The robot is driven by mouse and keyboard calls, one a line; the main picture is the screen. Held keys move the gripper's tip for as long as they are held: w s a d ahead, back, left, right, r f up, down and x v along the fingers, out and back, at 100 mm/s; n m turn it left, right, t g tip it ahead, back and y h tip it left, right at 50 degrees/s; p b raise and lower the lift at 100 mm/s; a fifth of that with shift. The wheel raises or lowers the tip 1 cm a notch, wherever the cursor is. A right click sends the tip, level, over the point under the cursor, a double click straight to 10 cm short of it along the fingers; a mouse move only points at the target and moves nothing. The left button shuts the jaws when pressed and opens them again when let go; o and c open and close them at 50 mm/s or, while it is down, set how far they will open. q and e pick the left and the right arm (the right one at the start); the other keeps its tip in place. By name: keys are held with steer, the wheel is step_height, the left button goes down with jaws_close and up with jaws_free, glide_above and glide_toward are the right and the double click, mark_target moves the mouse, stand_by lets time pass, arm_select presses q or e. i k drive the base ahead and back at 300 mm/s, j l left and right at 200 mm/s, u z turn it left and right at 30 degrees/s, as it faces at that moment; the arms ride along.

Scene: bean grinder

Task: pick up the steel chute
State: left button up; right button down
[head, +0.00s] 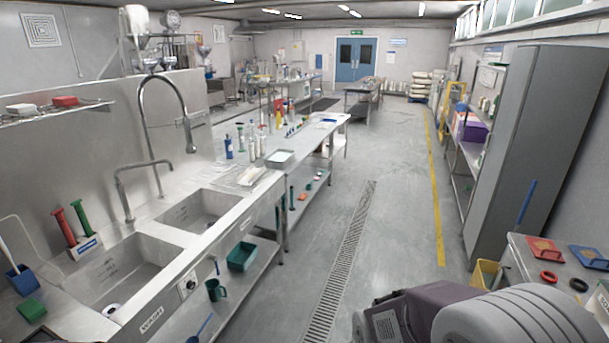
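I cannot make out a steel chute for certain in the head view; at this distance small steel parts blend into the steel benches. Machines with hopper-like tops (137,22) stand at the far left behind the steel splashback, too small to tell their parts. Neither of my grippers shows in the view.
A steel sink bench (165,238) with a tall curved tap (146,105) runs along the left. A longer bench (318,133) holding bottles and trays continues behind it. A tall grey cabinet (535,130) and a table with red and blue scoops (545,250) stand right. The grey floor (395,220) between is clear, with a drain grate (342,260).

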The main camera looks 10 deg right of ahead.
mark_target(247, 177)
steer(key=i+l+u, duration=0.35)
steer(key=i, duration=0.55)
steer(key=i+l+u, duration=0.35)
steer(key=i+l, duration=0.15)
steer(key=i, duration=0.35)
steer(key=i+l+u, duration=0.35)
steer(key=i+l, duration=0.4)
steer(key=i+l+u, duration=0.35)
steer(key=i+l, duration=0.3)
steer(key=l, duration=0.3)
